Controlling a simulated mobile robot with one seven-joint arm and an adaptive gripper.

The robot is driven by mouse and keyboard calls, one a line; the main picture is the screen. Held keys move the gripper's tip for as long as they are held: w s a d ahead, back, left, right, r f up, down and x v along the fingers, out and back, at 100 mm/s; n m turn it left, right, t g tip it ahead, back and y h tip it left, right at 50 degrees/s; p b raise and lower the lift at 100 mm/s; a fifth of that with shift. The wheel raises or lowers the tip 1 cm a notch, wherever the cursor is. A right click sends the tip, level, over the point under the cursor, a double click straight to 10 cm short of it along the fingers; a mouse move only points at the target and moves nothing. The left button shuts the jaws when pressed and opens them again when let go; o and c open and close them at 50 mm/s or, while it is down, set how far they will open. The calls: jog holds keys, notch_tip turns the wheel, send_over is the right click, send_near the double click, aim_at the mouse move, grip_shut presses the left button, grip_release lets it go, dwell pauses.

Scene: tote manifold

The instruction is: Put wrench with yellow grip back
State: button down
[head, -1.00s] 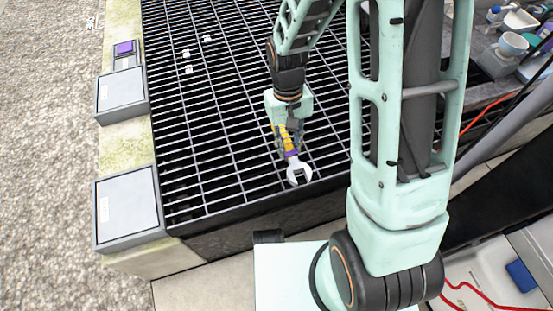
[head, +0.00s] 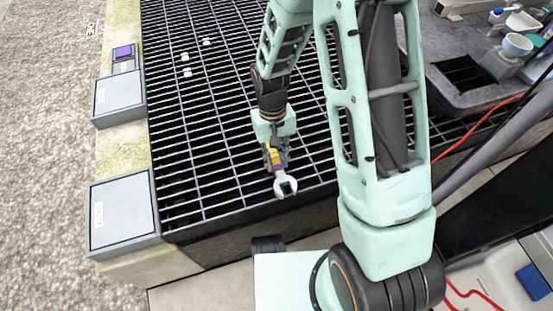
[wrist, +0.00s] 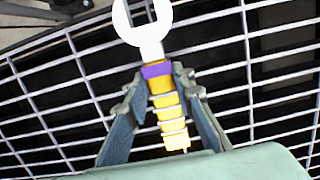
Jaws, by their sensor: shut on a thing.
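In the head view the wrench (head: 285,186) hangs from my gripper (head: 276,156) over the near edge of the grating. How high it is above the grating is hard to tell.
The dark grating (head: 215,120) fills the middle. Two grey lidded boxes (head: 122,212) and (head: 118,98) line its left border, with a purple-topped item (head: 123,51) beyond. Small white pieces (head: 186,72) lie on the grating. A grey counter with a cup (head: 516,45) stands at right.

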aim_at(275, 157)
jog(key=c, duration=1.7)
grip_release()
jog(key=shift+f, duration=0.1)
jog(key=shift+o, duration=0.2)
notch_tip(275, 157, up, 12)
jog(key=w+p, duration=0.1)
jog(key=p, duration=0.3)
jog(key=shift+w+a, duration=0.25)
jog(key=shift+w, duration=0.1)
